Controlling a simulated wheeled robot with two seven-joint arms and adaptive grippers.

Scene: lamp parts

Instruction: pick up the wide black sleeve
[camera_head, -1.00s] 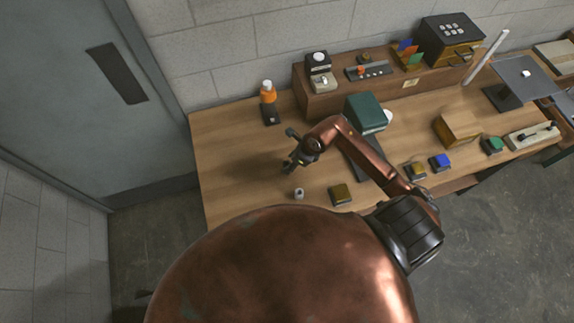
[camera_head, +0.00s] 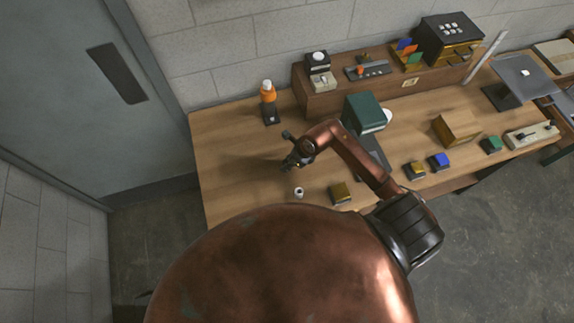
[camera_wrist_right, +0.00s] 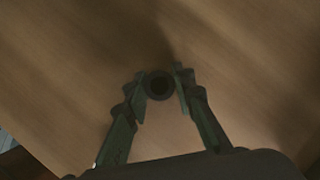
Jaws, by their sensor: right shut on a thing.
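The wide black sleeve (camera_wrist_right: 160,85) shows in the right wrist view as a dark round ring with a hole, seen end-on between the fingertips. My right gripper (camera_wrist_right: 161,84) is shut on it, with one finger on each side. In the head view my right gripper (camera_head: 289,164) is over the left part of the table, and the sleeve is too small and dark to make out there. I cannot tell whether the sleeve touches the wood. My left gripper is not in view.
A green box (camera_head: 364,110) is to the right. The table's left end (camera_head: 222,165) is clear.

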